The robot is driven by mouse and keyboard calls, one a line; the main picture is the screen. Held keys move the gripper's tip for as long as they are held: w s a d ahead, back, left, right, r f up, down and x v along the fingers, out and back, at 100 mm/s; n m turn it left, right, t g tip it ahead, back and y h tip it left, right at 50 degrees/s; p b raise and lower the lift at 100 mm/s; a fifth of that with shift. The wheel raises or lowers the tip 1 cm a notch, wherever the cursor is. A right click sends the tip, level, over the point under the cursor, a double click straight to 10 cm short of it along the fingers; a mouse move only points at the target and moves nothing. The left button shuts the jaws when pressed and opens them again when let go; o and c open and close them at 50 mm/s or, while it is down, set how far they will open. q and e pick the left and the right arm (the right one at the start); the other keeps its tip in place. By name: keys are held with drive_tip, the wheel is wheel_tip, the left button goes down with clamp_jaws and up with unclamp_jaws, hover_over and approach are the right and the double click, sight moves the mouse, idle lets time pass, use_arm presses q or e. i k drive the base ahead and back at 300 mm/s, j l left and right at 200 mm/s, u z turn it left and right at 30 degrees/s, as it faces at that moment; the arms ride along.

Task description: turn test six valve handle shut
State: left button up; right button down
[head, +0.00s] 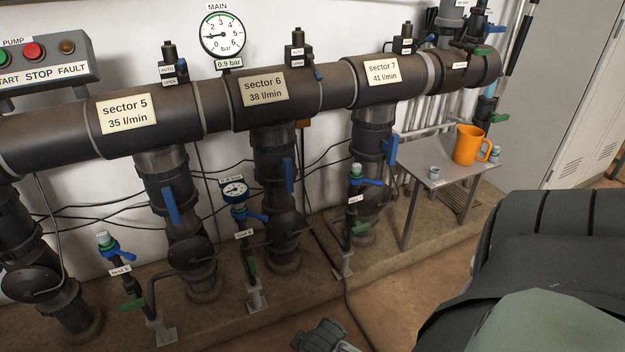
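The test 6 riser is a thin dark upright pipe with a white "test 6" label (244,234). A small blue-rimmed gauge (235,191) sits on top. Just under the gauge is a blue handle (252,217), sticking out to the right, roughly crosswise to the pipe. Lower on the same riser is a green handle (249,267), hanging close along the pipe. A grey jointed part at the bottom edge looks like my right gripper (322,336). It is cut off by the frame, well below and right of the riser, apart from it. My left gripper is not in view.
Similar risers, test 5 (121,271) and test 7 (353,199), stand either side. Thick sector pipes with blue levers (288,176) stand close behind. A small metal table (418,166) holds an orange mug (470,145). A large dark rounded shape fills the lower right.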

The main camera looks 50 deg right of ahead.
sight(251, 259)
drive_tip(key=z, duration=1)
